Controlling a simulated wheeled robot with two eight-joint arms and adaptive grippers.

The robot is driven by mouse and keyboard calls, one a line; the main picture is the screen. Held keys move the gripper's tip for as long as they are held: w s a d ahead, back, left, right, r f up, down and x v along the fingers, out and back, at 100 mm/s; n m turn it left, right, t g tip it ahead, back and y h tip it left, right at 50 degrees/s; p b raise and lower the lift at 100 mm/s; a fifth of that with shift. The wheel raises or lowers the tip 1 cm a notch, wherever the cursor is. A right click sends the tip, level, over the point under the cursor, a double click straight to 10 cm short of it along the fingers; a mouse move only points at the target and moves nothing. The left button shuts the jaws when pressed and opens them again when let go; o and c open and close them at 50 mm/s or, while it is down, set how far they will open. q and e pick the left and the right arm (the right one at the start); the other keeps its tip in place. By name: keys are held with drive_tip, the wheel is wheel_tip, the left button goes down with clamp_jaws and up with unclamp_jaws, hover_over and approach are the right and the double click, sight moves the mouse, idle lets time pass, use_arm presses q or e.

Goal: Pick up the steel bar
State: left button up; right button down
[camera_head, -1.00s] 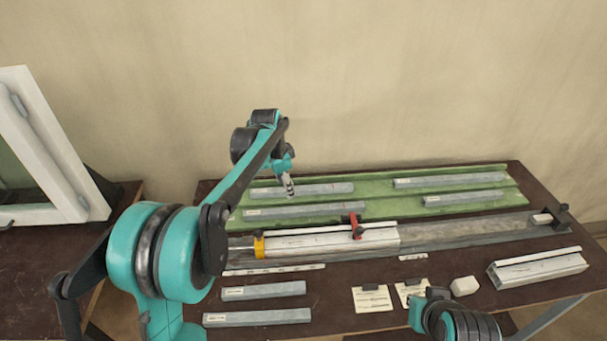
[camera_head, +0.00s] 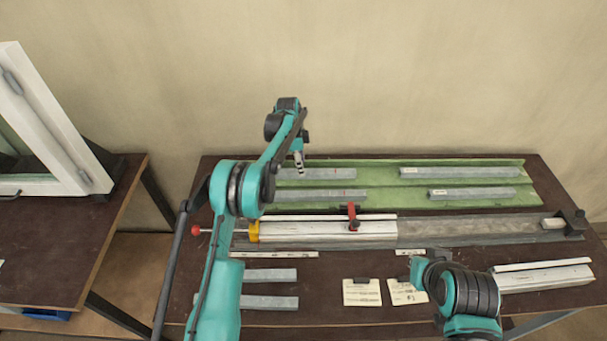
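Several grey steel bars lie on the table. On the green tray (camera_head: 375,181) there is a back left bar (camera_head: 325,173), a back right bar (camera_head: 455,172), a front left bar (camera_head: 320,195) and a front right bar (camera_head: 475,193). Two more bars lie on the bare table at front left, an upper one (camera_head: 270,275) and a lower one (camera_head: 268,303), both partly behind my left arm. My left gripper (camera_head: 299,168) is above or at the back left bar, pointing down; its fingers are too small to read. My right arm is at the lower right; its gripper is not visible.
A clamp rail (camera_head: 460,231) with a white profile (camera_head: 325,232), a red clamp (camera_head: 353,217) and a black end stop (camera_head: 573,222) crosses the table. Paper notes (camera_head: 362,292) and another profile (camera_head: 545,277) lie in front. A window frame (camera_head: 55,130) stands left.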

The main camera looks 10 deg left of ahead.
use_arm(q)
drive_tip(key=f, duration=0.3)
drive_tip(key=shift+w+d+f, duration=0.15)
drive_tip(key=shift+w+d, duration=0.05)
drive_tip(key=shift+d, duration=0.1)
clamp_jaws()
drive_tip(key=shift+r, duration=0.2)
wheel_tip(320, 180, up, 4)
drive_tip(key=shift+r+p, duration=0.15)
drive_tip(key=shift+p, duration=0.15)
drive_tip(key=s+d+r+p, duration=0.1)
drive_tip(key=s+d+r, duration=0.5)
drive_tip(key=d, duration=0.4)
drive_tip(key=shift+s+r, duration=0.2)
drive_tip(key=shift+r, duration=0.05)
